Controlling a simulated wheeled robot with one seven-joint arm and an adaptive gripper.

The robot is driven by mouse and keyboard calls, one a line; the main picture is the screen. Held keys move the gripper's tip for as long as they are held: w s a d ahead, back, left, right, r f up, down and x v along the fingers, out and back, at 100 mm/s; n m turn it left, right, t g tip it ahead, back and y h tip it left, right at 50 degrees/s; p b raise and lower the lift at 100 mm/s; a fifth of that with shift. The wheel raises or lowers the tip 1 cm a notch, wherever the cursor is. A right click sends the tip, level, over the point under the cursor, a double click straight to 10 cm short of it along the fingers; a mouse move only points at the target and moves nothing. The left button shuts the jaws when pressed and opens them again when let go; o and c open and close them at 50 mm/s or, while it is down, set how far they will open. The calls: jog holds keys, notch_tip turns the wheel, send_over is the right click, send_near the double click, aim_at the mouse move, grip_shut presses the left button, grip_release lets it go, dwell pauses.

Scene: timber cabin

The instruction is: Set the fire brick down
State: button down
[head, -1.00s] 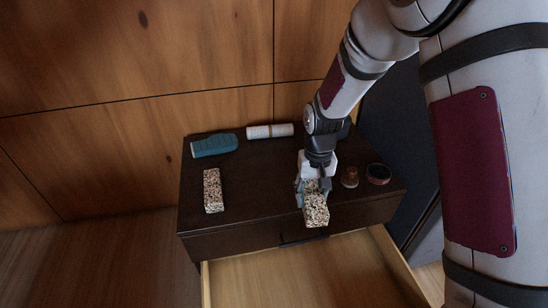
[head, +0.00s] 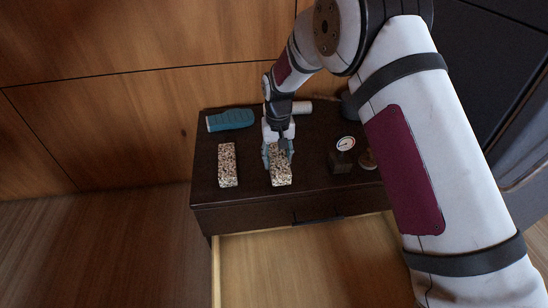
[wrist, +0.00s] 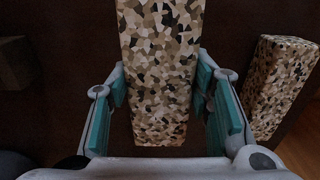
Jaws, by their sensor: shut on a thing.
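The fire brick (head: 281,177) is a long block speckled tan, black and white. My gripper (head: 278,158) is shut on it over the dark cabinet top (head: 255,197), right of a second, similar speckled brick (head: 228,165). In the wrist view the held brick (wrist: 160,70) runs between the teal finger pads (wrist: 160,92), and the second brick (wrist: 278,85) is apart from it at the right. The held brick looks low over the top; I cannot tell whether its underside touches.
A teal ribbed object (head: 230,119) and a white roll (head: 302,108) lie at the back. A dial gauge on a dark block (head: 342,158) stands to the right, beside a brown round thing (head: 367,160) partly hidden by my arm. The drawer (head: 310,262) below is open.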

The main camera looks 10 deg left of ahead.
aim_at(273, 144)
jog(key=shift+w+a+f+b, duration=0.1)
jog(key=shift+w+a+b, duration=0.2)
jog(key=shift+w, duration=0.55)
jog(key=shift+w+a+f+b, duration=0.15)
jog(key=shift+w+a, duration=0.2)
jog(key=shift+w, duration=0.5)
jog(key=shift+w+a+f+b, duration=0.1)
jog(key=shift+w+a+b, duration=0.2)
jog(key=shift+w, duration=0.55)
jog(key=shift+f+b, duration=0.65)
jog(key=shift+f, duration=0.95)
jog(key=shift+f, duration=0.1)
jog(key=c, duration=0.8)
grip_release()
jog(key=shift+s+f, duration=0.1)
notch_tip(273, 144, up, 12)
jog(key=p, duration=0.3)
jog(key=shift+p, duration=0.3)
jog(key=shift+r, duration=0.2)
